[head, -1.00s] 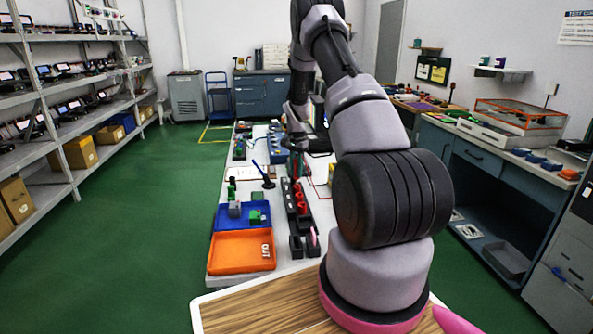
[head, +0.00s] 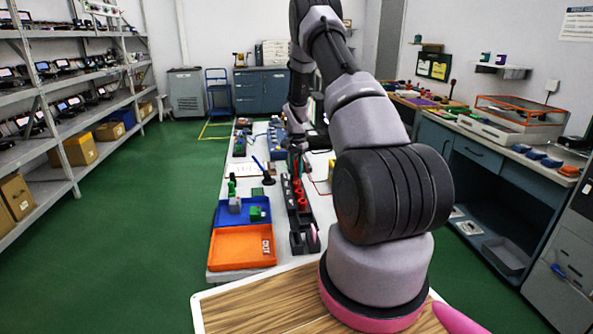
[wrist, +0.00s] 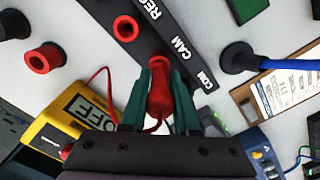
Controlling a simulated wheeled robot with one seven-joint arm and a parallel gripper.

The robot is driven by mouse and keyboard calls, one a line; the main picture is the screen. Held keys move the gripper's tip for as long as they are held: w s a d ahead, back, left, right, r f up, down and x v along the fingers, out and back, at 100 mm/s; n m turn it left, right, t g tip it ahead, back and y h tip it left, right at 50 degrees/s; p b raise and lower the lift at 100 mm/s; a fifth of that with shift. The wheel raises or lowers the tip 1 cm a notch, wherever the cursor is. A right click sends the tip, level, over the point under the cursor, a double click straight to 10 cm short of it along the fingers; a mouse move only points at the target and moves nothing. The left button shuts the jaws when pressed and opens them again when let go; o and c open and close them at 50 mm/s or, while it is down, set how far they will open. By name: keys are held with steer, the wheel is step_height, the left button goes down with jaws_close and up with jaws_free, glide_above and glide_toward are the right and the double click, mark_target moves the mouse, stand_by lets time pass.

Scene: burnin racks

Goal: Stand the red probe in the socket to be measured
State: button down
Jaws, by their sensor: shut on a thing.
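My gripper (wrist: 159,108), with green fingers, is shut on the red probe (wrist: 160,88) in the wrist view. A red lead runs from the probe near the fingers. The probe is over or beside the long black rail (wrist: 170,44), which carries white lettering including "CAM" and "COM". A red-rimmed socket (wrist: 126,28) is on the rail, up and left of the probe and apart from it. I cannot tell which socket is to be measured, or whether the probe tip touches anything. In the head view the gripper (head: 297,152) is small, beyond the rail (head: 292,220) and its red pieces.
A yellow meter (wrist: 72,120) reading OFF lies left of the gripper. Loose red (wrist: 44,58) and black (wrist: 14,24) ring pieces lie left. A black stand (wrist: 238,58) with a blue rod is right. An orange tray (head: 240,248) and blue tray (head: 225,214) sit nearer.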

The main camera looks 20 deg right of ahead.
steer(key=shift+f, duration=0.6)
steer(key=c, duration=0.6)
jaws_free()
step_height(320, 180, up, 11)
steer(key=shift+f, duration=0.1)
stand_by(0.4)
